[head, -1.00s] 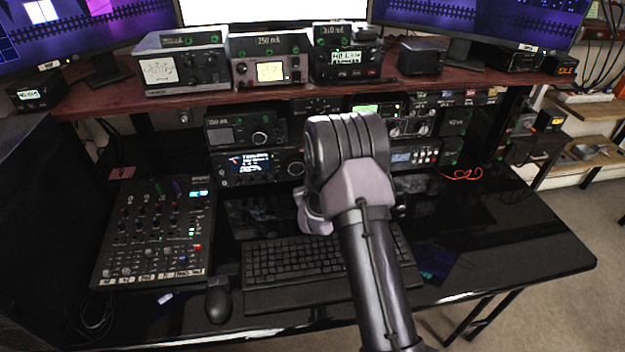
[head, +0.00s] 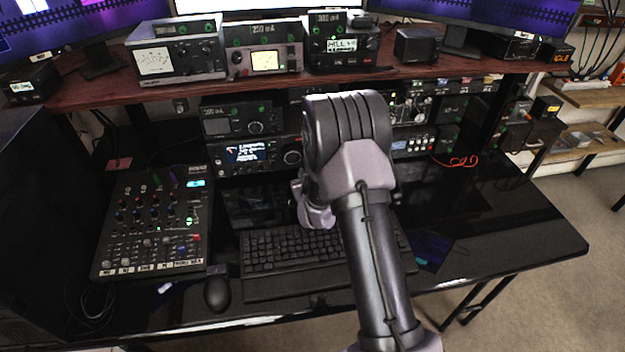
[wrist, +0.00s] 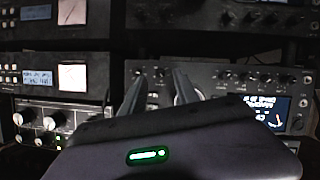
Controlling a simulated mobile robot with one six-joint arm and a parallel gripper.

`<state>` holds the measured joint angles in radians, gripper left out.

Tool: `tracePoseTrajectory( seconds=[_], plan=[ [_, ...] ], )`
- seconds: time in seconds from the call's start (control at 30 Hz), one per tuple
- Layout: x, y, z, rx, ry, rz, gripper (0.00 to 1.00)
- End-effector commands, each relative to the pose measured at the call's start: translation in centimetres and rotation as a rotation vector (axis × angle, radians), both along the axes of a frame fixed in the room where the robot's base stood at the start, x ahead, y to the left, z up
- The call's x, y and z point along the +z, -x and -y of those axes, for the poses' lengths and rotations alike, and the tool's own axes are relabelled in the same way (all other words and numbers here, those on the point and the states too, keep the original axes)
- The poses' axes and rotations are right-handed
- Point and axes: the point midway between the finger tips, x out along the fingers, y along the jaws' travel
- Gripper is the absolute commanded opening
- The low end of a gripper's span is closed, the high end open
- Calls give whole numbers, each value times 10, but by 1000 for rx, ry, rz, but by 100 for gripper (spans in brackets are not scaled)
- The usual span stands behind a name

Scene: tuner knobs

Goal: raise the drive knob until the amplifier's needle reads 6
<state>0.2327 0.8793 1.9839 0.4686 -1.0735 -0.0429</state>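My gripper (wrist: 158,90) shows in the wrist view as two dark fingers with a gap between them, so it is open. In the head view the gripper's fingers are hidden behind my arm. A black radio with a blue display (head: 245,152) and a large round knob (head: 291,157) stands under the shelf, left of my arm. In the wrist view, its display (wrist: 262,113) is at right, and a pale round knob lies partly behind the right finger. I cannot tell which knob is the drive knob. On the shelf stand units with a white meter (head: 163,62) and a yellow meter (head: 265,60); needle readings are too small to read.
A mixer (head: 150,225) lies at left on the black desk, with a mouse (head: 217,293) and keyboard (head: 295,248) beside it. A red-brown shelf (head: 110,85) overhangs the radios. The desk's right side (head: 490,235) is mostly clear.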

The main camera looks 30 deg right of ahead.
Motion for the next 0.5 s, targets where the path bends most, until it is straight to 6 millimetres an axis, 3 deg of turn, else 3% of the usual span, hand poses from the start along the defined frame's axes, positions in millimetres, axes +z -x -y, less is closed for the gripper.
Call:
tracePoseTrajectory(
  seconds=[0.3, 0.5],
  plan=[
    [41, 87, -36, 2, 0, -2, 37],
    [53, 119, -49, 1, -1, -1, 37]
  ],
)
